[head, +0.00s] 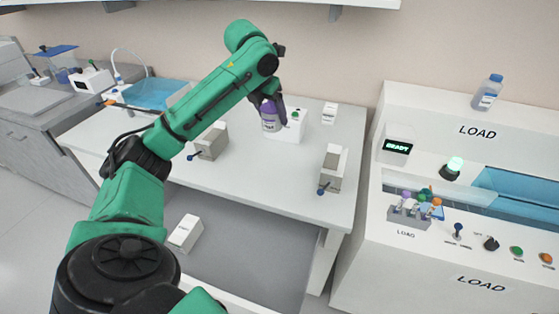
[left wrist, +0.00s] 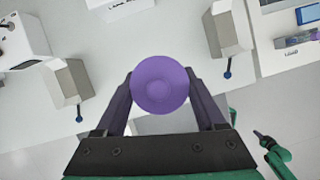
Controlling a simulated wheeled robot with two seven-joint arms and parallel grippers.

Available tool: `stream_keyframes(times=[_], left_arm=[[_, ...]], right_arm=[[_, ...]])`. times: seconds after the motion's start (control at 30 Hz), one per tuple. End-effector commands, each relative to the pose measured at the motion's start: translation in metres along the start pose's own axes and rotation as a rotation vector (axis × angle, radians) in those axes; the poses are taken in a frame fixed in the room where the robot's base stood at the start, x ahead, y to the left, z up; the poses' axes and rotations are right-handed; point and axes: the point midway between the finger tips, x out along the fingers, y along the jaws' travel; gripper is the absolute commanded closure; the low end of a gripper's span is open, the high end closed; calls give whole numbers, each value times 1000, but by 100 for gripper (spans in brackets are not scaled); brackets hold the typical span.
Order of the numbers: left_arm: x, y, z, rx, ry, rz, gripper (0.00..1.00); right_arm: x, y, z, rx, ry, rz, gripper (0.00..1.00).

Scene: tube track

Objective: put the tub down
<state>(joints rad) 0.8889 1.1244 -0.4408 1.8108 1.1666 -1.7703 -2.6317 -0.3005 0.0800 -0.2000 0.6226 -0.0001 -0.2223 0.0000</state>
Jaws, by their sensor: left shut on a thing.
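In the left wrist view the round purple lid (left wrist: 160,84) sits between the two fingers of my left gripper (left wrist: 163,92), seen from above. The tub looks upright. The head view does not clearly show whether its base touches the table or hangs above it.
A white box with a green button (head: 292,124) stands just behind the tub. Grey-and-beige blocks with blue-tipped levers stand left (head: 211,142) and right (head: 333,168). A tube rack (head: 409,213) sits on the LOAD machine at right. The table's middle is clear.

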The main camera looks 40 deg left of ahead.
Motion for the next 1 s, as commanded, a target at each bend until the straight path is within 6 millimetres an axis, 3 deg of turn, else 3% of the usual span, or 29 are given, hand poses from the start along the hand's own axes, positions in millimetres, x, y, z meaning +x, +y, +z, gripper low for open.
stream_keyframes(times=[0.07,0.13,0.5,0.83,1.0], left_arm=[[4,-3,0,6,3,-2,84],[20,-3,-8,6,7,0,84],[128,-3,-54,4,6,-3,84],[178,-3,-74,4,4,-4,84],[183,-3,-76,5,0,-3,84]], right_arm=[[0,0,1,0,0,0,100],[5,0,1,0,0,0,100],[14,0,2,0,0,0,100],[14,0,2,0,0,0,100],[13,0,2,0,0,0,100]])
